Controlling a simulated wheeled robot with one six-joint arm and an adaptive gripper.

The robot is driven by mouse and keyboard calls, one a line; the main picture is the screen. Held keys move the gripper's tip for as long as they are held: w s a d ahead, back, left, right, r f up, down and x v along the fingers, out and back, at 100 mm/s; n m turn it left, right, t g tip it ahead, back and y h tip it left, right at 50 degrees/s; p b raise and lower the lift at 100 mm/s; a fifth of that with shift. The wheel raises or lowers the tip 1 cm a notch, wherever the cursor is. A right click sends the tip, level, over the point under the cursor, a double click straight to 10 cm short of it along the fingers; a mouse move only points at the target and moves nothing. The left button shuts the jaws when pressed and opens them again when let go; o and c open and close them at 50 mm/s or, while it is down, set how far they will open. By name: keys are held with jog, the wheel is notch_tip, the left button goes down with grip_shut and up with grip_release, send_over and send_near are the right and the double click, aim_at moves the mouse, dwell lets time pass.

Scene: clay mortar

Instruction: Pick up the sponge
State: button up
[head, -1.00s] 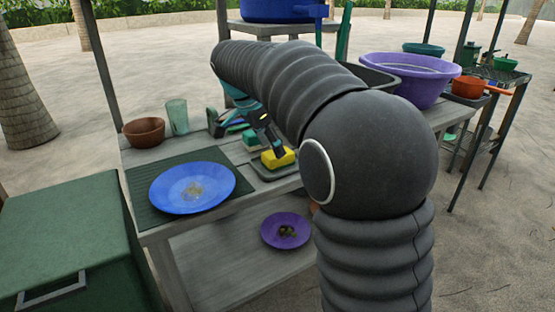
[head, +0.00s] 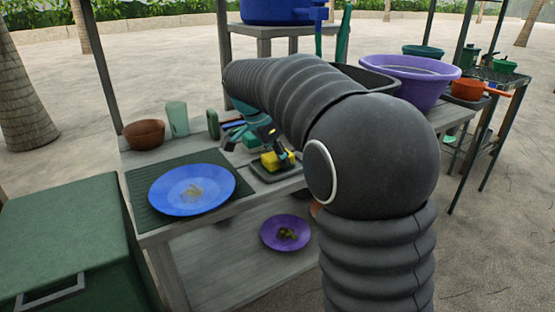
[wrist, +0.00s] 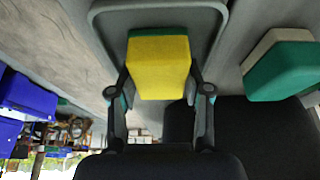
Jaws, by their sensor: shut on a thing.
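The yellow sponge (head: 273,161) with a green layer is at the dark tray (head: 262,177) on the wooden counter. It also shows in the wrist view (wrist: 158,66), between the two fingers of my gripper (wrist: 160,92). My gripper (head: 281,155) is shut on it, one finger at each side. In the wrist view the grey tray rim (wrist: 96,14) surrounds the sponge. I cannot tell whether the sponge still touches the tray. My arm hides part of the counter behind it.
A second sponge, green and white (wrist: 284,66), lies beside the tray. A blue plate (head: 175,200) sits on a green mat to the left. A brown bowl (head: 144,133) and a green glass (head: 177,119) stand behind. A purple basin (head: 412,80) is at right.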

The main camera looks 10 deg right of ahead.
notch_tip(320, 180, up, 10)
jog(key=shift+p, duration=0.55)
jog(key=o, duration=0.4)
jog(key=shift+c, duration=0.2)
jog(key=c, duration=0.4)
jog(key=shift+a, duration=0.1)
jog(key=shift+c, duration=0.2)
